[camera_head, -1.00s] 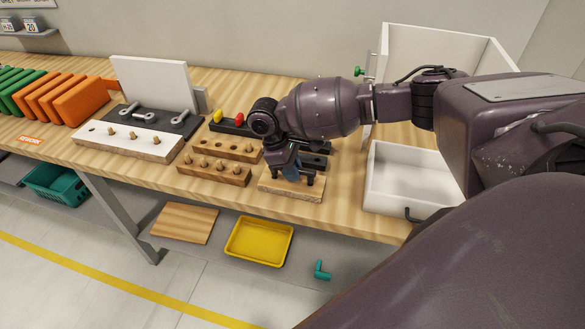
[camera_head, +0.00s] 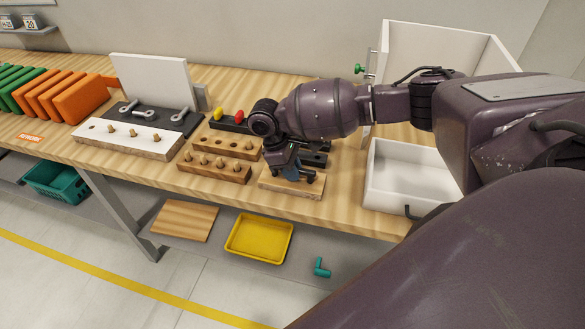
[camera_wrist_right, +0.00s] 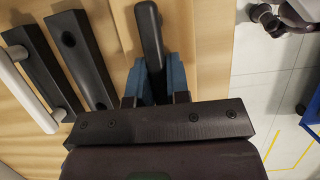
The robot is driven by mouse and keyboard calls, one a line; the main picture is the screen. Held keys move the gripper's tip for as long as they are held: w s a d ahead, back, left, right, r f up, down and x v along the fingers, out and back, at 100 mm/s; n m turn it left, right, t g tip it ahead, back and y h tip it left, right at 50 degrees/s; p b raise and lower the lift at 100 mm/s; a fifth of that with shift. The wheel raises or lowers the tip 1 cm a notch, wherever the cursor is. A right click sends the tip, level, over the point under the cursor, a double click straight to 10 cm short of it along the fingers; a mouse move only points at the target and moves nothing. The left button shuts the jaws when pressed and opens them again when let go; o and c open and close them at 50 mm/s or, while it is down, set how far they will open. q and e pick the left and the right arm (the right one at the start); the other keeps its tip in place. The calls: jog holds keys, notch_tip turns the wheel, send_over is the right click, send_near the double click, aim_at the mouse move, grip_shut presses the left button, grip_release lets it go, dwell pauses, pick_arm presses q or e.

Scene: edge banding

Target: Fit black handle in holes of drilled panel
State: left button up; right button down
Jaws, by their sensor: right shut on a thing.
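My right gripper (camera_head: 294,174) is over a light wooden board (camera_head: 290,189) near the table's front edge. In the right wrist view, its blue fingers (camera_wrist_right: 157,82) are shut on a black bar handle (camera_wrist_right: 150,35). The handle's far end sticks out beyond the fingers over light wood. Its legs and any holes under it are hidden, so I cannot tell whether it touches the board. My left gripper is not in view.
Peg blocks (camera_head: 214,168) stand to the left. A white open drawer box (camera_head: 410,175) stands to the right.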

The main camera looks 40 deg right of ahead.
jog(key=c, duration=1)
grip_release()
jog(key=shift+r+p, duration=0.5)
jog(key=shift+p, duration=0.15)
jog(key=shift+r+p, duration=0.75)
jog(key=shift+p, duration=0.35)
jog(key=shift+r, duration=1.25)
